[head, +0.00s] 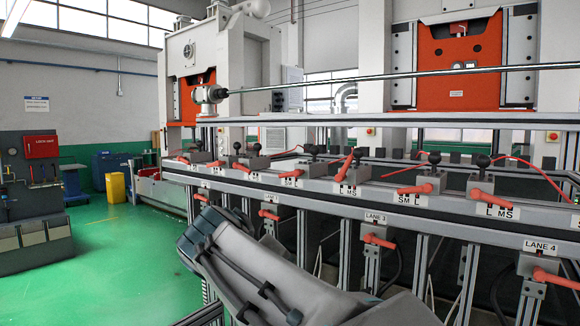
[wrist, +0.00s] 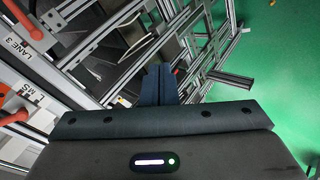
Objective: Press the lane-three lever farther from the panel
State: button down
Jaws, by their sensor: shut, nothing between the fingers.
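The lane 3 label (head: 376,217) is on the front of the long rail in the head view. Above it on the rail are two red levers, one (head: 346,165) raised by an L/M/S plate and one (head: 413,190) lying low by an S/M plate. Another red lever (head: 378,240) hangs below the label. In the wrist view, the lane 3 label (wrist: 20,47) is at the left, between red levers above (wrist: 22,20) and below (wrist: 12,118). My gripper (wrist: 159,70) is shut and empty, right of these and clear of them. In the head view its fingers are not visible.
The lane 4 label (head: 540,246) and its lever (head: 550,276) are at the right. Upright metal posts stand below the rail. A thin metal rod (head: 400,76) crosses above. A yellow bin (head: 116,187) stands on the green floor (head: 120,260), which is open at left.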

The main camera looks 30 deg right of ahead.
aim_at(346, 167)
jog(key=w+d+r+m+h, duration=0.1)
jog(key=w+d+r+h, duration=0.1)
jog(key=r, duration=0.9)
jog(key=w+d+r+m+h+b, duration=0.1)
jog(key=w+d+r+m+h, duration=0.1)
jog(key=r+h, duration=0.5)
notch_tip(346, 167, up, 5)
jog(key=shift+w+d+f, duration=0.15)
jog(key=shift+w+d, duration=0.65)
jog(key=shift+d, duration=0.15)
jog(key=d+f+p, duration=0.2)
jog(key=d+p, duration=0.2)
jog(key=d, duration=0.7)
jog(key=shift+w+d, duration=0.25)
jog(key=shift+f+b, duration=0.2)
jog(key=shift+b, duration=0.1)
jog(key=shift+s, duration=0.1)
